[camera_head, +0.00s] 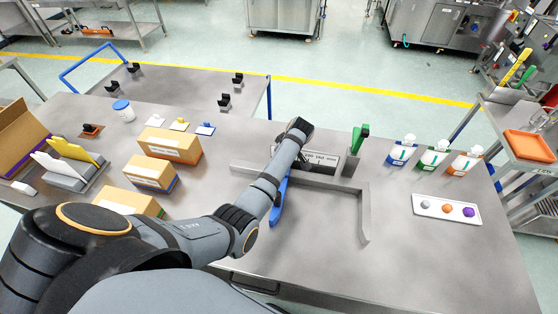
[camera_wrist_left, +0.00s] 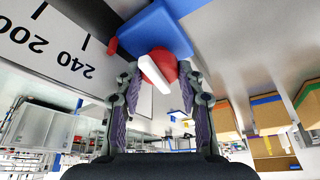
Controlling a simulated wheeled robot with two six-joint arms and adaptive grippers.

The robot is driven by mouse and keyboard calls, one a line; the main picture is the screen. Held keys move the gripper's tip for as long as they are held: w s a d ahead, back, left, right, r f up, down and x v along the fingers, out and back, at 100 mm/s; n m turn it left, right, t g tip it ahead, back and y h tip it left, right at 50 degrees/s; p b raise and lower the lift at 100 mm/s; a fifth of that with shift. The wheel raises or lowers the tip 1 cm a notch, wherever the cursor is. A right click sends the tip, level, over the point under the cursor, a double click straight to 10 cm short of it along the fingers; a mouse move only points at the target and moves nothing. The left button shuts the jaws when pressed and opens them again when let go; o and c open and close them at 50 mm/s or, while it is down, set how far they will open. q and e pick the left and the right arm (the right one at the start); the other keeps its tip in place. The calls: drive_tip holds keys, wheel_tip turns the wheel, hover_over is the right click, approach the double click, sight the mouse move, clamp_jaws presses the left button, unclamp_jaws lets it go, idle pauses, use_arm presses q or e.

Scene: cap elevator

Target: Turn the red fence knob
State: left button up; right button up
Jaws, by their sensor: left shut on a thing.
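The red knob (camera_wrist_left: 163,66) with a white pointer bar shows in the left wrist view, on a blue block (camera_wrist_left: 150,28). My left gripper (camera_wrist_left: 160,82) has a finger on either side of the knob and is shut on it. In the head view my own left wrist hides the knob. A white scale plate (camera_head: 322,159) with printed numbers stands beside the gripper, and its markings show large at the left of the wrist view (camera_wrist_left: 45,38). My right gripper is in neither view.
A grey L-shaped fence (camera_head: 363,210) lies on the table, with a blue handle (camera_head: 279,203) and a green handle (camera_head: 361,136) near it. Cartons (camera_head: 170,146) stand left, pump bottles (camera_head: 402,150) and a white tray (camera_head: 446,207) right. The front right tabletop is clear.

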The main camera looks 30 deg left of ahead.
use_arm(q)
drive_tip(key=shift+n+g+b, duration=0.3)
drive_tip(key=shift+n+b, duration=0.05)
drive_tip(key=shift+n, duration=0.75)
drive_tip(key=o, duration=1.2)
drive_tip(key=shift+c, duration=0.2)
drive_tip(key=v, duration=0.8)
drive_tip(key=shift+d+f, duration=0.1)
